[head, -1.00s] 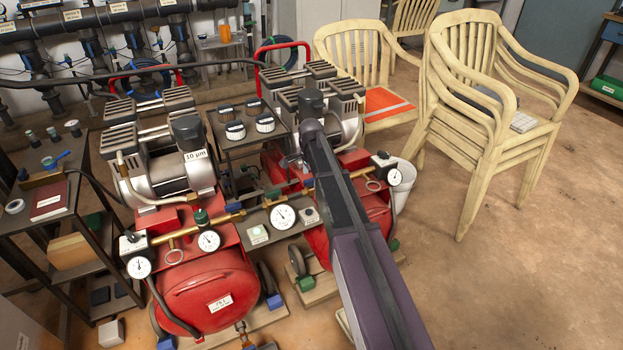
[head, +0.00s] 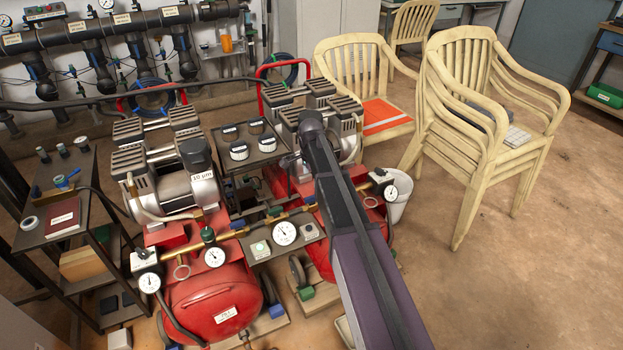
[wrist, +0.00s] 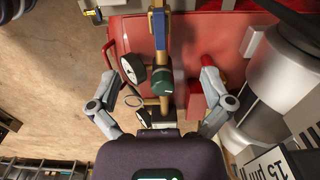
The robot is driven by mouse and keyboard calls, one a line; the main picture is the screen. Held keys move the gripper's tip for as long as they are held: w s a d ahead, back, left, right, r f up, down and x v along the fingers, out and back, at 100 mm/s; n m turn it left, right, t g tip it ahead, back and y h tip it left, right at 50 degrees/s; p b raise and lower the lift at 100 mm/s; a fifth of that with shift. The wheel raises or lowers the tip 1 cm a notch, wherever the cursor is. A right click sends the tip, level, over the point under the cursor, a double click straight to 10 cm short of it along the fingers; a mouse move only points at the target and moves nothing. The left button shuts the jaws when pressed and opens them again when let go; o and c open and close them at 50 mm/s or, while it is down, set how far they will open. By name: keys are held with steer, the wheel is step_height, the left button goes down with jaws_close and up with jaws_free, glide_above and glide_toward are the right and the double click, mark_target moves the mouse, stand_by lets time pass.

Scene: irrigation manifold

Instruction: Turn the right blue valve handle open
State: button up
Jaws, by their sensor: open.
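A blue handle (wrist: 159,30) on a brass fitting shows at the top middle of the wrist view, above the red tank (wrist: 118,50) of the right compressor. It lies roughly lengthwise with the brass line. A green knob (wrist: 161,84) and two round gauges sit on that line nearer to me. My gripper (wrist: 158,100) is open and empty, its fingers spread left and right of the green knob, short of the blue handle. In the head view my arm covers my gripper and much of the right compressor (head: 342,120); I cannot make out the right handle there.
The left compressor (head: 215,302) with its gauges stands beside the right one. A dark shelf rack (head: 42,237) is at the left, a pipe manifold (head: 85,35) at the back. Stacked cream chairs (head: 470,140) and a white bucket (head: 399,208) stand right.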

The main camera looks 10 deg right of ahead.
steer(key=shift+r+p, duration=2.55)
steer(key=shift+r, duration=0.3)
steer(key=s+f+n+b, duration=1.5)
steer(key=s+f+b, duration=1.1)
steer(key=f+b, duration=0.3)
steer(key=shift+s+d+r, duration=0.1)
steer(key=shift+s+r, duration=0.05)
steer(key=shift+s, duration=0.1)
step_height(320, 180, up, 46)
steer(key=p, duration=4.6)
steer(key=shift+r+p, duration=0.2)
steer(key=shift+p, duration=0.15)
